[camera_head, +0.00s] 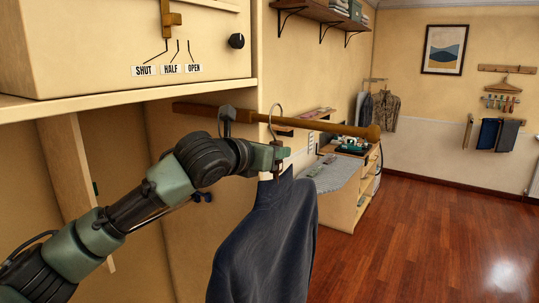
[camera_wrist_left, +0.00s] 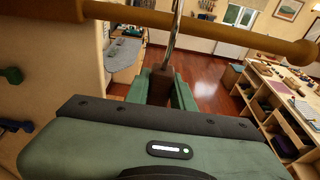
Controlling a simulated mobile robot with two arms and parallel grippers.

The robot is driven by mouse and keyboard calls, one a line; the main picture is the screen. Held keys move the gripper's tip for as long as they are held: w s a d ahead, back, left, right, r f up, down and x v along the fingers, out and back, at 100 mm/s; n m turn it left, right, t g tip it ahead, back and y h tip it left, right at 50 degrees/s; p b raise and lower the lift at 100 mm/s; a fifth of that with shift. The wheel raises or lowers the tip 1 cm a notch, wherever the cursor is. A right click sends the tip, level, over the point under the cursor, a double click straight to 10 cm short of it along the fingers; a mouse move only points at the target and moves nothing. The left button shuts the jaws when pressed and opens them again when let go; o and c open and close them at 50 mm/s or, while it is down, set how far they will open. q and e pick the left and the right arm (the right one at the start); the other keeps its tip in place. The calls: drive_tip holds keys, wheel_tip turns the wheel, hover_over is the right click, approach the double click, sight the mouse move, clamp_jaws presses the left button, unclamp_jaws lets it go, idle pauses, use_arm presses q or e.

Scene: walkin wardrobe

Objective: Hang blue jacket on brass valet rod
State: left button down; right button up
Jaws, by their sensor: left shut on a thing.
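The brass valet rod (camera_head: 335,124) juts from the wardrobe toward the right and ends in a round knob. It also crosses the top of the left wrist view (camera_wrist_left: 225,33). The blue jacket (camera_head: 265,242) hangs upright on a hanger below the rod. My left gripper (camera_head: 274,160) is shut on the hanger's neck just under the rod; the neck shows between the fingers in the wrist view (camera_wrist_left: 161,85). The hanger's metal hook (camera_head: 273,108) rises past the rod, its curve above it. I cannot tell whether the hook rests on the rod. My right gripper is out of view.
A cabinet (camera_head: 100,45) with a SHUT/HALF/OPEN lever panel is above my left arm. A shelf (camera_head: 318,12) is on the wall beyond. An ironing-type board (camera_head: 330,174) and desk stand behind the jacket. The wooden floor (camera_head: 430,220) at right is clear.

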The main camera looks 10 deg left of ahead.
use_arm(q)
drive_tip(key=shift+w+d+r, duration=0.1)
drive_tip(key=shift+w+d, duration=0.3)
drive_tip(key=shift+w, duration=0.45)
drive_tip(key=shift+w+d+r, duration=0.1)
drive_tip(key=shift+w+d, duration=0.35)
drive_tip(key=shift+w, duration=0.35)
drive_tip(key=shift+w+d+r, duration=0.1)
drive_tip(key=shift+w+d, duration=0.3)
drive_tip(key=shift+w, duration=0.45)
drive_tip(key=shift+w+f, duration=0.15)
drive_tip(key=shift+f, duration=1.75)
